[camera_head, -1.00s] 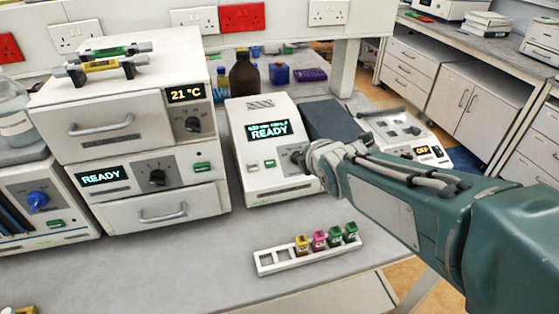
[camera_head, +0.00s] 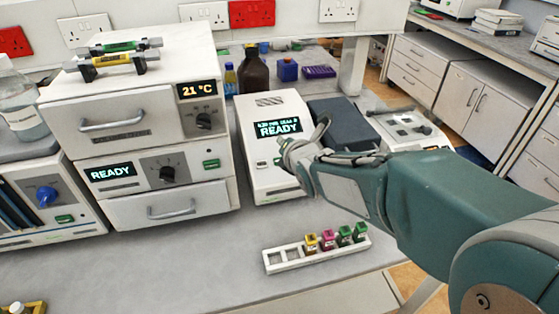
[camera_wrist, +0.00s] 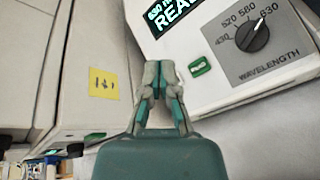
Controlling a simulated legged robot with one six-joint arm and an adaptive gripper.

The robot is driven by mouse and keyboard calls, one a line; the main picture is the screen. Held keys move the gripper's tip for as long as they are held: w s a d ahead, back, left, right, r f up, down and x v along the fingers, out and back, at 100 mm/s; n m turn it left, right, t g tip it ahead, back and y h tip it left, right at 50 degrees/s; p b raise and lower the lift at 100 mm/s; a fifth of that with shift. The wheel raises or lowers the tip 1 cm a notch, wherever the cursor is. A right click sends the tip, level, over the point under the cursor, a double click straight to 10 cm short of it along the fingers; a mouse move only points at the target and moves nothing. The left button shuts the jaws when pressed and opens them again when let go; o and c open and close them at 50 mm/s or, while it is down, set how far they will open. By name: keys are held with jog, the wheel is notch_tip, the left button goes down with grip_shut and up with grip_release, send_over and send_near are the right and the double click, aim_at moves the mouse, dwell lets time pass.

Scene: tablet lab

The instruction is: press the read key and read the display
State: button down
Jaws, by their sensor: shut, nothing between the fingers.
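The white instrument (camera_head: 270,178) stands on the bench with its display (camera_head: 279,129) lit. A line of small text sits above the word READY. In the wrist view its display (camera_wrist: 172,14) is cut off at the top, showing "630" and "REA". A green key (camera_wrist: 200,67) is on its front beside a black wavelength knob (camera_wrist: 252,36) set near 630. The key's lettering is too small to read. My gripper (camera_wrist: 158,73) is shut and empty, its tips left of the green key and apart from it. In the head view my gripper (camera_head: 288,152) covers the knob.
A white rack (camera_head: 285,265) with several coloured-cap cuvettes lies in front of the instrument. Stacked white units (camera_head: 140,150) stand to the left, one reading 21 °C. A dark box (camera_head: 340,120) and a balance (camera_head: 405,130) are to the right. A brown bottle (camera_head: 254,75) stands behind.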

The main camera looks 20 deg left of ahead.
aim_at(276, 154)
jog(key=shift+w+a+f, duration=0.25)
jog(key=shift+w+f, duration=0.15)
jog(key=shift+f, duration=0.7)
jog(key=shift+w+a+f, duration=0.25)
jog(key=shift+w+f, duration=0.2)
jog(key=shift+f, duration=0.7)
jog(key=shift+w+a+f, duration=0.25)
jog(key=shift+w+f, duration=0.15)
jog(key=shift+f, duration=0.7)
jog(key=shift+f, duration=0.15)
jog(key=shift+w+f, duration=0.1)
jog(key=shift+f, duration=0.05)
jog(key=shift+w+a+f, duration=0.15)
jog(key=shift+f, duration=0.2)
jog(key=shift+r, duration=0.15)
jog(key=shift+s+d+r, duration=0.2)
jog(key=shift+s+r, duration=0.1)
jog(key=shift+r, duration=0.25)
jog(key=shift+s+d+r, duration=0.2)
jog(key=shift+s+r, duration=0.1)
jog(key=shift+r, duration=0.45)
jog(key=shift+s+d+r, duration=0.15)
jog(key=shift+s+r, duration=0.1)
jog(key=shift+r, duration=0.55)
jog(key=shift+s+d+r, duration=0.2)
jog(key=shift+s+r, duration=0.1)
jog(key=shift+r, duration=0.45)
